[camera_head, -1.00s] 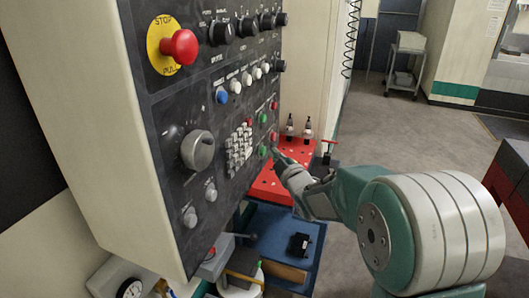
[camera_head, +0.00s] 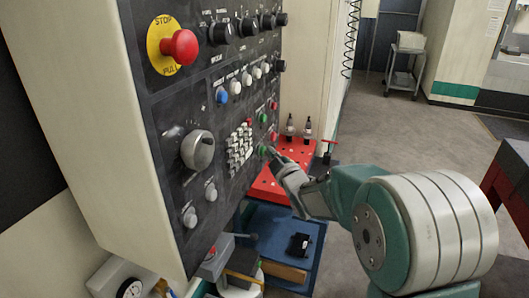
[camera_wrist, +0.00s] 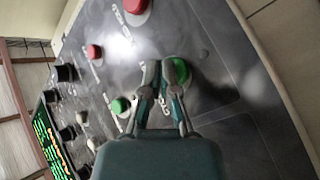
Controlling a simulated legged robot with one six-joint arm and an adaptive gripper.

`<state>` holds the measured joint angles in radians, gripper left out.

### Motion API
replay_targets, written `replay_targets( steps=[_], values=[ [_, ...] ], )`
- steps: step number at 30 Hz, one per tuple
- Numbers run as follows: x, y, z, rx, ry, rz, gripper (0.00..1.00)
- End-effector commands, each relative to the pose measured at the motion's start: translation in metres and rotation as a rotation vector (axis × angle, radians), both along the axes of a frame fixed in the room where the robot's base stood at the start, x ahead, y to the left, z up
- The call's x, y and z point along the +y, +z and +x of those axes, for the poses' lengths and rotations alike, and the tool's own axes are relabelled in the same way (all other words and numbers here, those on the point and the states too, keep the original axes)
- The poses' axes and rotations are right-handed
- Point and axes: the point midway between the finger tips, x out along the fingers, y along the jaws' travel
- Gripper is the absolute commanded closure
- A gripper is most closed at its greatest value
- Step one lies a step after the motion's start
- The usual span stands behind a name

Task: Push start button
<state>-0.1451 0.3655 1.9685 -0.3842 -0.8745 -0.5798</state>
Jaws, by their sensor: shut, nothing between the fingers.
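The dark control panel (camera_head: 190,110) carries two green buttons. The lower green button (camera_head: 263,151) is at the panel's right edge in the head view, and it shows large in the wrist view (camera_wrist: 181,70). The other green button (camera_head: 263,117) sits higher, and it also shows in the wrist view (camera_wrist: 120,105). No label that reads start is legible. My gripper (camera_head: 269,150) is shut and empty, its fingertips at the lower green button. In the wrist view the fingertips (camera_wrist: 159,68) are just left of that button, partly overlapping its edge. I cannot tell whether they touch it.
Red buttons (camera_head: 274,136) (camera_wrist: 95,51) sit close to the green ones. A keypad (camera_head: 239,147), knobs and a red stop button (camera_head: 180,47) are further left. A red rack (camera_head: 270,186) with bottles stands behind my gripper. Open floor lies to the right.

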Motion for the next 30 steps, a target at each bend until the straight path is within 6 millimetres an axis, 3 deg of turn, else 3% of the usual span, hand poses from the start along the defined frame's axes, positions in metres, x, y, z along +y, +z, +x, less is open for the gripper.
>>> replay_targets(
  steps=[18,30],
  values=[
    [0.004,0.0,0.001,-0.001,0.001,0.0,1.0],
    [-0.011,0.001,-0.004,-0.001,0.0,0.001,1.0]
  ],
)
